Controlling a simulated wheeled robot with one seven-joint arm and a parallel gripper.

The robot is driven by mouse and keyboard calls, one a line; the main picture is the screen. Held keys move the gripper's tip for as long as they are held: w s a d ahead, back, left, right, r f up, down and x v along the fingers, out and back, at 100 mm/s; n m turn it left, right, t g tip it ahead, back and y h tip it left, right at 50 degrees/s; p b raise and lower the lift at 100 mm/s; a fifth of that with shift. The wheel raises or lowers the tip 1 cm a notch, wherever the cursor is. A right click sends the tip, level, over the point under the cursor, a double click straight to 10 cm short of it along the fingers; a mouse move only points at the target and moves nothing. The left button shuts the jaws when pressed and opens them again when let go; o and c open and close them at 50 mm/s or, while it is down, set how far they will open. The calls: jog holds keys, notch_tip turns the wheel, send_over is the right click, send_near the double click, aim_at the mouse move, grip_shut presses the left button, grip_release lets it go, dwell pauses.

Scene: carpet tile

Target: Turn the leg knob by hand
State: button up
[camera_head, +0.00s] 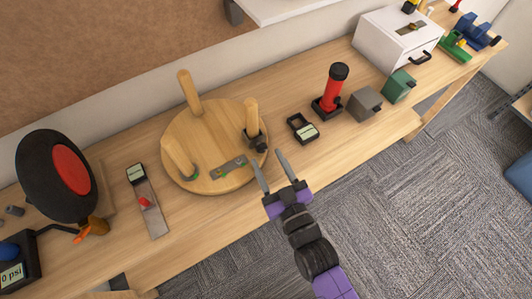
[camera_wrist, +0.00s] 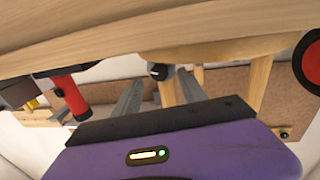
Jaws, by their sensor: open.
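A dark knob (camera_head: 258,144) sits low at the right leg (camera_head: 252,115). My gripper (camera_head: 268,160) is open and empty, just in front of the stool's right edge, with its fingers pointing toward the knob. In the wrist view, which looks upside down, the dark knob (camera_wrist: 160,72) shows between the two fingers (camera_wrist: 157,85), beyond their tips. I see no contact between fingers and knob.
A small black tray (camera_head: 303,128) and a red cylinder in a black base (camera_head: 331,90) stand to the right. A metal plate with a red part (camera_head: 147,203) lies left of the stool. A black pan-like disc (camera_head: 40,175) stands at far left.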

jog(key=shift+x, duration=1.1)
grip_shut()
jog(key=m+b, duration=0.1)
jog(key=m, duration=0.3)
jog(key=shift+r+m, duration=0.1)
jog(key=shift+m, duration=0.3)
grip_release()
